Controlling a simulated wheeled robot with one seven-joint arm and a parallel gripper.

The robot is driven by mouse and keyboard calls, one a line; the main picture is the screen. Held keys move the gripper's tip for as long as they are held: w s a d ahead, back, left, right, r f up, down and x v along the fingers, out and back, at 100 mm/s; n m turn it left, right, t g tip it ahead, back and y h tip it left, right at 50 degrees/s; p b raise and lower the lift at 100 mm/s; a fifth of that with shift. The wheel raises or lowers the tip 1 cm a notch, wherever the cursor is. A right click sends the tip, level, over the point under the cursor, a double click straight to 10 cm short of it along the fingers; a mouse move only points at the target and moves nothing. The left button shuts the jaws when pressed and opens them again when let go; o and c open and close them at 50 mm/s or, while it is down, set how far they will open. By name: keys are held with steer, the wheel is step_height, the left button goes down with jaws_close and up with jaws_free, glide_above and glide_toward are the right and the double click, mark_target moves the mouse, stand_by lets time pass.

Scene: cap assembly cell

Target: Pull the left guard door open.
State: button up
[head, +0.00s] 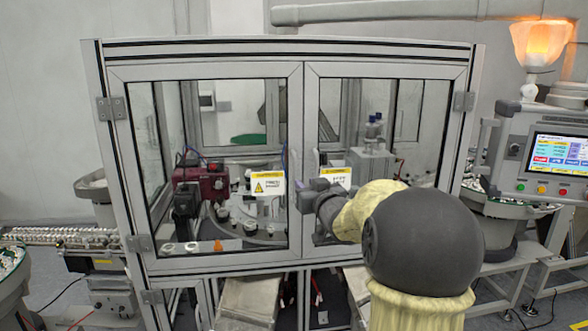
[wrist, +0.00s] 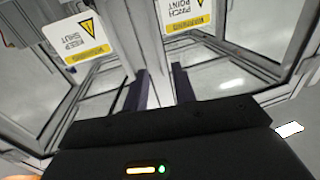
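The left guard door (head: 200,263), a grey-framed clear panel with a yellow-and-white warning label (head: 268,183), looks closed beside the right guard door (head: 390,70). My gripper (head: 303,197) is at the meeting frames of the two doors, at about label height. In the wrist view, the dark fingers of my gripper (wrist: 159,80) stand apart, with a light strip between them. The wrist picture is upside down, so the left door's label (wrist: 186,12) shows at right and the right door's label (wrist: 77,33) at left.
Behind the doors stand a dark red device (head: 200,186) and small parts. A control panel with a screen (head: 545,155) and a lit orange lamp (head: 540,43) stand at right. A conveyor (head: 60,237) runs up to the cell at left. The space before the left door looks clear.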

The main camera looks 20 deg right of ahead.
mark_target(295, 173)
steer(key=w+p, duration=0.1)
steer(key=w, duration=0.2)
steer(key=w+p, duration=0.1)
steer(key=w, duration=0.2)
steer(key=w+p, duration=0.2)
steer(key=w, duration=0.1)
steer(key=shift+d+r, duration=0.15)
steer(key=shift+d, duration=0.2)
steer(key=shift+w, duration=0.5)
jaws_close()
